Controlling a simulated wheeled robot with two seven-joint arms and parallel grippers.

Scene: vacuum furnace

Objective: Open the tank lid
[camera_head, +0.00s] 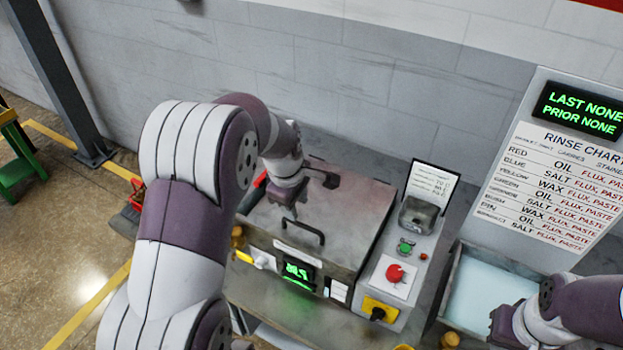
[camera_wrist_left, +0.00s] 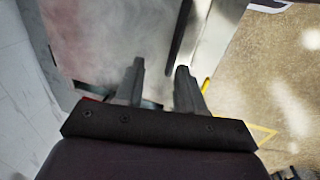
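The tank lid (camera_head: 345,215) is a flat grey metal cover that lies shut on the tank. Its black bar handle (camera_head: 300,232) stands near the front edge of the lid. My left gripper (camera_head: 290,212) hangs over the lid, just behind and left of the handle. In the left wrist view the two fingers (camera_wrist_left: 160,85) are apart with nothing between them, and the lid surface (camera_wrist_left: 110,40) and a dark bar, probably the handle (camera_wrist_left: 181,38), show beyond them. My right gripper (camera_head: 503,325) is at the lower right, over the front of the rinse basin; its fingers are not clear.
A control panel with a red button (camera_head: 395,273) and a yellow-backed switch (camera_head: 379,310) stands right of the lid. A basin of pale liquid (camera_head: 500,290) lies further right, below a rinse chart (camera_head: 555,165). A green display (camera_head: 297,272) is on the tank front.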

